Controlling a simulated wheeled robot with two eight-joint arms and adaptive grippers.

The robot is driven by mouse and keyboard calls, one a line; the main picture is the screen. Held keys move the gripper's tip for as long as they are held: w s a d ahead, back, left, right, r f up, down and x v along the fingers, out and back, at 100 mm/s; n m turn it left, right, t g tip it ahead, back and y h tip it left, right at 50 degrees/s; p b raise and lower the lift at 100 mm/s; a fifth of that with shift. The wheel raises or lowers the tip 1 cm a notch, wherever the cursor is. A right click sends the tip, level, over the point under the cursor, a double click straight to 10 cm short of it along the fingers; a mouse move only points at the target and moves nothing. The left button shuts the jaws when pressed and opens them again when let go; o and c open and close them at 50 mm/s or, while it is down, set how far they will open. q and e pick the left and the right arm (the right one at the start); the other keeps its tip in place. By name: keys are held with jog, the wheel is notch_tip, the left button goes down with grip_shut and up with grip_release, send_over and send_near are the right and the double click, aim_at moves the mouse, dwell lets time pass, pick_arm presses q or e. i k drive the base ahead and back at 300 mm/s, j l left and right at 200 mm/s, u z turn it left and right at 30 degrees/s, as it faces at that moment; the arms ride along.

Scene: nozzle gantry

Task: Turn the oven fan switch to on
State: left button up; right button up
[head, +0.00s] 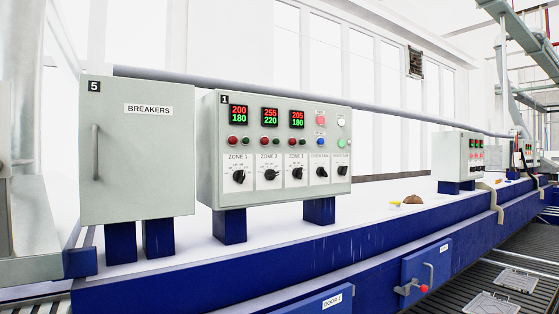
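The control panel marked 1 (212,150) is a pale grey box on blue legs, left of the middle in the head view. Along its lower front is a row of black rotary knobs. The first three sit under labels ZONE 1, ZONE 2 and ZONE 3. The fourth knob (321,172) sits under a small label that seems to read OVEN FAN, and a fifth (342,171) is at its right under another small fan label. The fourth knob's pointer looks tilted, but its setting is too small to read. Neither of my grippers is in view.
A closed BREAKERS cabinet (150,160) marked 5 stands left of the panel. A grey pipe (400,118) runs behind. A smaller panel (450,155) stands farther right. A blue door with a red-tipped handle (424,288) is below. A brown lump (412,200) lies on the white top.

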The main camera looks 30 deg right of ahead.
aim_at(320, 172)
jog(key=z, duration=1.45)
